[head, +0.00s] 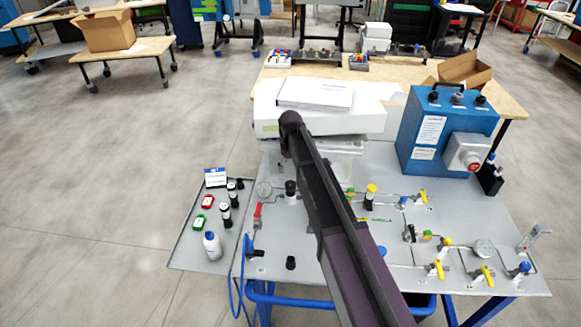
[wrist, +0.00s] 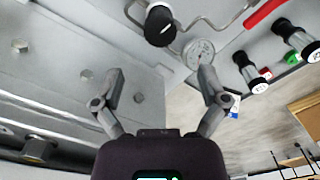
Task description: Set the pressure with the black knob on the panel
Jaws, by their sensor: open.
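The black knob (head: 291,187) stands on the grey panel (head: 300,235), right of a round pressure gauge (head: 264,190) in the head view. In the wrist view the black knob (wrist: 160,24) is at the top centre, with the gauge (wrist: 198,53) below and to its right. My gripper (wrist: 160,74) is open, its two fingers spread wide with nothing between them. The knob appears beyond the fingertips and apart from them. In the head view my arm crosses the panel and the gripper itself cannot be made out.
A red-handled valve (head: 257,214) lies below the gauge. Left of it, a tray (head: 185,255) holds a white bottle (head: 212,246) and several black fittings. Several yellow-handled valves and a blue box (head: 445,125) are at the right. A white unit (head: 368,118) stands behind the panel.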

